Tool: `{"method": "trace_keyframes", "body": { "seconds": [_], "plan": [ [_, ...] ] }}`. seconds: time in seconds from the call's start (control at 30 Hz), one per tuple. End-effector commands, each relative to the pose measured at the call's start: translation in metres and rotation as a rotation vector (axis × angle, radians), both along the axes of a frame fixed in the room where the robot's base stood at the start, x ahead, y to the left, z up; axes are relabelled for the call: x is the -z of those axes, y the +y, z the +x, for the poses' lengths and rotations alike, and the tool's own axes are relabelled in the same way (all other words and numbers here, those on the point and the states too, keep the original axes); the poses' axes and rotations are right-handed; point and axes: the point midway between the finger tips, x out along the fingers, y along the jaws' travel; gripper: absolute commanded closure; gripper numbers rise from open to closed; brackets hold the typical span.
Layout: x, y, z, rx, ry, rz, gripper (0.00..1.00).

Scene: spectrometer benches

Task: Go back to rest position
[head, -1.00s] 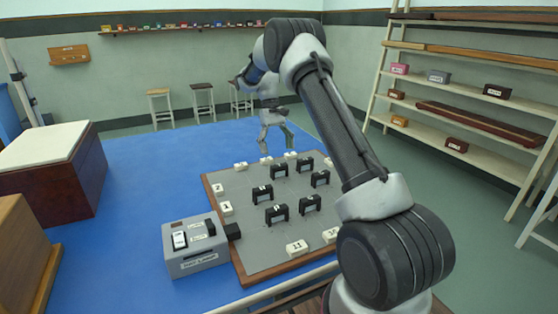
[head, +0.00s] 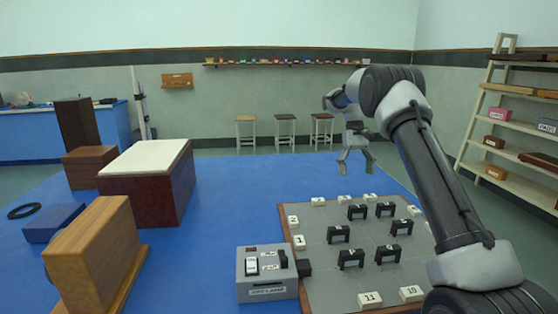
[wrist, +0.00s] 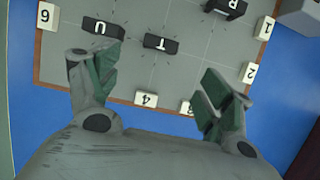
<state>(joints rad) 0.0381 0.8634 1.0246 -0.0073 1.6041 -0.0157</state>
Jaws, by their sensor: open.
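My gripper (head: 355,162) hangs above the far side of the grey board in the head view, fingers pointing down. In the wrist view its two fingers (wrist: 150,82) are spread apart with nothing between them. The grey board (head: 318,277) has a brown wooden rim and carries several black bridge-shaped blocks, one of them near the front (head: 350,258), and white numbered tiles along its edges, such as tile 11 (head: 370,300).
A grey lamp box (head: 267,275) with switches stands at the board's left edge. A white-topped brown chest (head: 150,180) and a wooden block (head: 95,255) stand to the left. A shelf rack (head: 510,125) is at the right and stools (head: 285,130) are at the back wall.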

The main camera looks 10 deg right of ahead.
Motion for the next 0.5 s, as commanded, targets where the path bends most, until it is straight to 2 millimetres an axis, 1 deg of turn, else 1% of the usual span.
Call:
{"method": "trace_keyframes", "body": {
  "seconds": [0.07,0.1,0.13,0.2,0.27,0.37,0.47,0.5],
  "plan": [
    [0.02,0.0,-0.003,0.002,-0.005,0.0,0.2],
    [0.034,0.001,-0.01,0.002,0.006,0.0,0.2],
    [0.041,0.001,-0.016,0.003,0.011,0.0,0.2],
    [0.043,0.002,-0.033,0.004,0.003,0.001,0.2],
    [0.037,0.003,-0.05,0.005,-0.014,0.0,0.2],
    [0.018,0.005,-0.079,0.006,-0.052,-0.001,0.2],
    [-0.005,0.008,-0.113,0.006,-0.099,-0.002,0.2],
    [-0.016,0.009,-0.128,0.006,-0.12,-0.003,0.2]
  ]
}}
